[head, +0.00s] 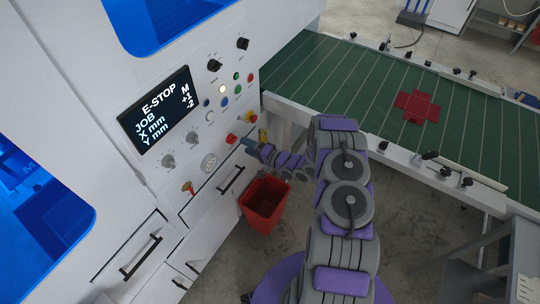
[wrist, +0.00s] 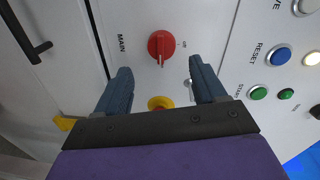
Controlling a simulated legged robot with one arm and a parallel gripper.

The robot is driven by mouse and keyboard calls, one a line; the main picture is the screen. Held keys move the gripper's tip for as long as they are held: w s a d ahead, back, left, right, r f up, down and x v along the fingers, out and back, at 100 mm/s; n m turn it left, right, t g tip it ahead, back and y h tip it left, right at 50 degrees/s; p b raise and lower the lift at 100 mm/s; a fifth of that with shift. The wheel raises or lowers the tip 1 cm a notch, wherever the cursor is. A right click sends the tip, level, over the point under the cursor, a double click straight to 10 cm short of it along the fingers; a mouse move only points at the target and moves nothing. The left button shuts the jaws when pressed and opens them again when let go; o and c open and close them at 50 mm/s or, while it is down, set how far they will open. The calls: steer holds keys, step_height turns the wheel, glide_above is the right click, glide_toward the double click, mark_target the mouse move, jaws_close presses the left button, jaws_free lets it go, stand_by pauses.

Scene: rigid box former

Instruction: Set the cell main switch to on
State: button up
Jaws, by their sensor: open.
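The main switch (wrist: 160,45) is a red rotary knob on the white panel, beside the word MAIN in the wrist view. Its grip ridge points down in that picture; a small mark to its right is too small to read surely. In the head view the red knob (head: 231,138) shows at the lower right of the panel. My gripper (wrist: 161,76) is open and empty, its two blue-grey fingers apart and pointing at the panel. The knob lies beyond the fingertips, between their lines, apparently untouched. In the head view my gripper (head: 247,144) is just right of the knob.
A yellow round control (wrist: 160,103) sits between my fingers' lines. Blue RESET (wrist: 278,55) and green START (wrist: 259,93) buttons are to the right. A black drawer handle (head: 231,180) and a red bin (head: 264,205) are below. The screen (head: 159,108) reads E-STOP. A green conveyor (head: 340,80) stands right.

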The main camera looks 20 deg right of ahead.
steer(key=f+v, duration=0.1)
steer(key=v, duration=1)
steer(key=shift+d+r, duration=0.2)
steer(key=shift+r, duration=0.3)
